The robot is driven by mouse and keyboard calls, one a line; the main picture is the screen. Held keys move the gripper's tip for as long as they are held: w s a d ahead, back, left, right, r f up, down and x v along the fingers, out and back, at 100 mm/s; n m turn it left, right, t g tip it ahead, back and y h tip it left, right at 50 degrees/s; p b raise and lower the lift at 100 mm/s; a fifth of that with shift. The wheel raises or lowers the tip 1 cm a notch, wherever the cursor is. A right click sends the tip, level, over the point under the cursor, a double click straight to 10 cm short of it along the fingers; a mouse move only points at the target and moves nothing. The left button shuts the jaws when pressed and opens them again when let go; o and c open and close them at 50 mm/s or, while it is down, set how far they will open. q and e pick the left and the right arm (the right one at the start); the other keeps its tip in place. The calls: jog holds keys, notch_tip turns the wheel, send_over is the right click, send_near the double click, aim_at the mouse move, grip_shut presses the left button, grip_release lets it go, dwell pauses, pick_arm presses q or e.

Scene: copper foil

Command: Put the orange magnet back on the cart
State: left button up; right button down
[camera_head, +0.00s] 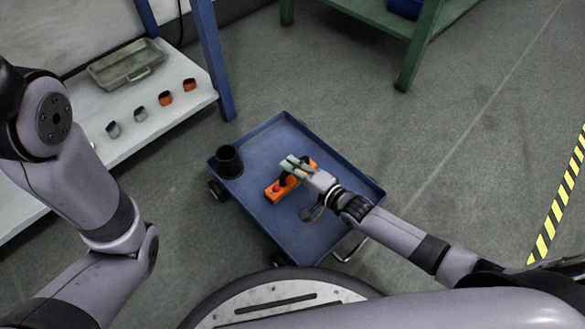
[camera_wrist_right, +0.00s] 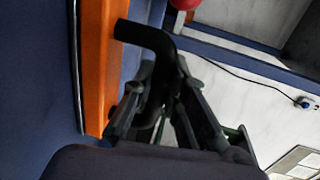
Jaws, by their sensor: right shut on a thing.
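The orange magnet (camera_head: 272,194) is a long orange block with a red knob and a black handle. It is over the top of the blue cart (camera_head: 262,148), near its middle; I cannot tell whether it touches the surface. My right gripper (camera_head: 294,167) is shut on the black handle and covers part of the magnet. In the right wrist view the orange body (camera_wrist_right: 97,65) is at the left, and the bent black handle (camera_wrist_right: 145,35) runs between the fingers (camera_wrist_right: 163,80). My left arm shows at the left, but its gripper is out of view.
A black cup (camera_head: 229,161) stands in the cart's left corner. A white bench (camera_head: 95,105) at the left holds a grey tray (camera_head: 125,65) and several small orange and grey parts. A green table (camera_head: 415,40) stands at the back. Floor to the right is clear.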

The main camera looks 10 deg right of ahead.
jog(key=shift+w+r, duration=0.1)
jog(key=c, duration=1.6)
grip_release()
jog(key=shift+f, duration=0.25)
jog(key=shift+r, duration=0.15)
